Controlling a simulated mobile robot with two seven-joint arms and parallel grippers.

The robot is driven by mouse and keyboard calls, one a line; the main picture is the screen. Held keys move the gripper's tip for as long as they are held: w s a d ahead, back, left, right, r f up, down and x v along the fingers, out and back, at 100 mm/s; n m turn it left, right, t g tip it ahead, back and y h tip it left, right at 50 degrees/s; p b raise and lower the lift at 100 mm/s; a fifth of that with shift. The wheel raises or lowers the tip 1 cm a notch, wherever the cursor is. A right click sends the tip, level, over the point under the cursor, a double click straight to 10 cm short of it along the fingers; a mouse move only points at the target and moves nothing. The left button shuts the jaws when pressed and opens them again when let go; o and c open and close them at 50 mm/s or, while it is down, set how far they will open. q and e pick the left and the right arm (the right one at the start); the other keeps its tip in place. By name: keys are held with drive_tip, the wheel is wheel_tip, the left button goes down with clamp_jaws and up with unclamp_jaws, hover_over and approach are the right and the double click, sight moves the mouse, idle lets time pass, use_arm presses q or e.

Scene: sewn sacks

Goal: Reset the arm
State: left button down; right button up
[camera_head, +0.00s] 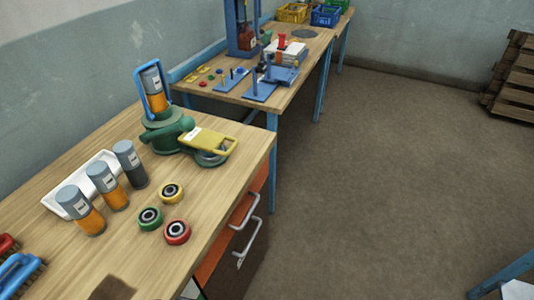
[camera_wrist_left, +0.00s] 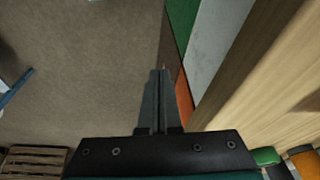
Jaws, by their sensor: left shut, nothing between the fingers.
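My left gripper (camera_wrist_left: 159,76) shows in the left wrist view, with its two fingers shut together and nothing between them. It is over the brown floor, apart from the wooden workbench (camera_wrist_left: 258,84) at the right of that view. Neither of my grippers shows in the head view, and my right gripper is in neither view.
A second bench (camera_head: 305,61) stands behind.

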use_arm(q)
wheel_tip(320, 180, down, 12)
drive_tip(key=s+b, duration=0.2)
drive_tip(key=s+a+f+g+b, duration=0.2)
drive_tip(key=s+a+f+b, duration=0.1)
drive_tip(key=s+f, duration=1.3)
drive_tip(key=shift+s+f+b, duration=0.2)
drive_tip(key=shift+f+b, duration=0.3)
drive_tip(key=shift+f, duration=1.7)
